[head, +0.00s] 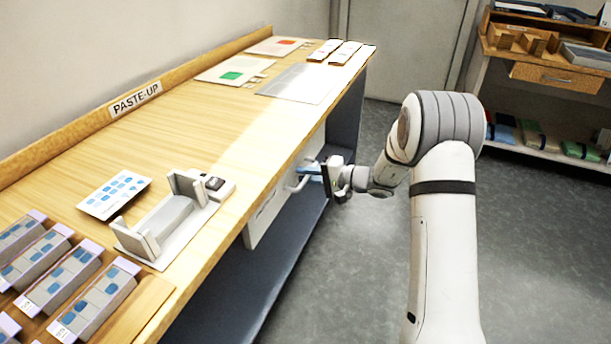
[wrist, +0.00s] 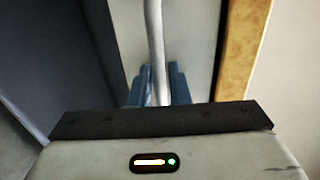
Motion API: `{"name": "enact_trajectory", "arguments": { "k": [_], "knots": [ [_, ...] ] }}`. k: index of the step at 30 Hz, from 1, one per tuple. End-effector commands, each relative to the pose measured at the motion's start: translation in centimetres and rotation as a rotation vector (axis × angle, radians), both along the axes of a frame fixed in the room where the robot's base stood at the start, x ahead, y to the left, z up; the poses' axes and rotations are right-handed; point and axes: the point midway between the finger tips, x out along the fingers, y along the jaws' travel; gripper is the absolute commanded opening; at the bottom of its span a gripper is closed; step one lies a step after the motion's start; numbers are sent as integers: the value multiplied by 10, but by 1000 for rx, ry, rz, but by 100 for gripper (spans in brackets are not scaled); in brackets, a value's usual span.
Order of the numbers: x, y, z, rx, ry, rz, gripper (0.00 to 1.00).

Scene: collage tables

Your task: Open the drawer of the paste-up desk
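The paste-up desk (head: 190,130) runs along the left, with a "PASTE-UP" label on its back rail. Its pale drawer front (head: 262,217) is below the front edge of the top, with a light bar handle (head: 297,184). My gripper (head: 312,172) is at this handle. In the wrist view, the handle (wrist: 155,40) runs between the two blue fingertips (wrist: 158,84), which sit close on both sides of it, so the gripper looks shut on it. I cannot tell whether the drawer front stands out from the desk.
On the desktop are a grey cradle-like fixture (head: 165,222), a card with blue patches (head: 114,193), sorting trays (head: 95,300) and several sheets. A dark lower shelf (head: 265,290) lies beneath. A wooden cabinet (head: 556,78) stands at the back right. The grey floor (head: 370,260) beside the desk is clear.

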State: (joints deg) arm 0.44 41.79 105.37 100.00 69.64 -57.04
Motion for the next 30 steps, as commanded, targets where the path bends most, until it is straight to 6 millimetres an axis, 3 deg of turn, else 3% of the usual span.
{"name": "enact_trajectory", "arguments": {
  "k": [4,11,21,22,30],
  "knots": [
    [0,0,0,0,0,0,16],
    [0,-1,0,0,0,0,0],
    [0,-1,0,-1,0,0,0],
    [-1,8,0,0,0,1,0],
    [-10,-1,-2,-1,0,24,0]
  ]
}}
